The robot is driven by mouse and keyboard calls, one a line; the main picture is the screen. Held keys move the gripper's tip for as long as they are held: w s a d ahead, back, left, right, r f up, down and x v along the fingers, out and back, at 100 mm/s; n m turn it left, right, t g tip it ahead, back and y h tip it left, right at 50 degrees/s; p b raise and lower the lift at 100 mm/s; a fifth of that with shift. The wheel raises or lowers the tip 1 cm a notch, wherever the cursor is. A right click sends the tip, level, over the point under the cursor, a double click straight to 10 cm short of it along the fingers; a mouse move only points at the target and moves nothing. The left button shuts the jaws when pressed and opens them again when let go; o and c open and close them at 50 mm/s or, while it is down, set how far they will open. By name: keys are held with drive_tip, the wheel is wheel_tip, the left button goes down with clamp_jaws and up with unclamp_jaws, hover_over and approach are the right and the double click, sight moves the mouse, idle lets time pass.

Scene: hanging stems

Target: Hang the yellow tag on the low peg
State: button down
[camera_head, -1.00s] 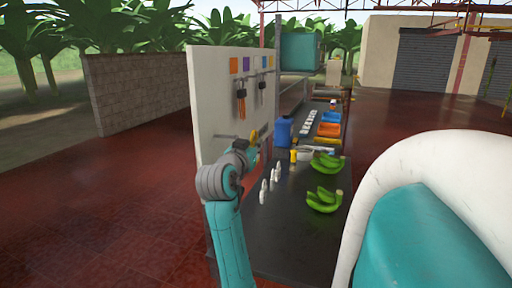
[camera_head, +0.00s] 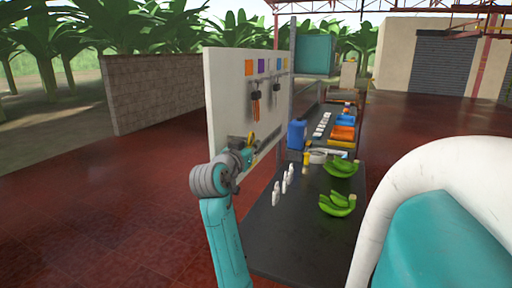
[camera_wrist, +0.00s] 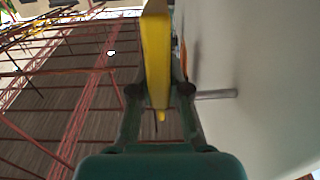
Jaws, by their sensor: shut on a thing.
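My gripper (camera_wrist: 160,95) is shut on the yellow tag (camera_wrist: 156,50), seen edge-on between the fingers in the wrist view. In the head view the tag (camera_head: 251,139) is a small yellow spot at the end of my arm, in front of the white board (camera_head: 225,80). A grey peg (camera_wrist: 216,94) sticks out of the board just right of my fingers in the wrist view. The tag and this peg look apart. In the head view the low peg is mostly hidden behind my gripper. I cannot tell where the tag's hole is.
Higher on the board are dark pegs with hanging items (camera_head: 256,105) and coloured squares (camera_head: 249,67). The dark bench (camera_head: 285,235) holds white bottles (camera_head: 284,183), green bananas (camera_head: 338,204), a blue jug (camera_head: 296,134) and an orange bin (camera_head: 343,133).

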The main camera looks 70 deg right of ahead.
drive_tip(key=shift+w+d+f, duration=0.1)
drive_tip(key=shift+w+f, duration=0.15)
drive_tip(key=shift+w, duration=0.6)
drive_tip(key=shift+w+d+f, duration=0.1)
drive_tip(key=shift+w+f, duration=0.15)
drive_tip(key=shift+w, duration=0.6)
drive_tip(key=c, duration=1.1)
unclamp_jaws()
drive_tip(key=shift+o, duration=0.2)
drive_tip(key=w+a, duration=0.1)
drive_tip(key=a, duration=1.1)
drive_tip(key=shift+w, duration=0.2)
drive_tip(key=shift+f, duration=0.1)
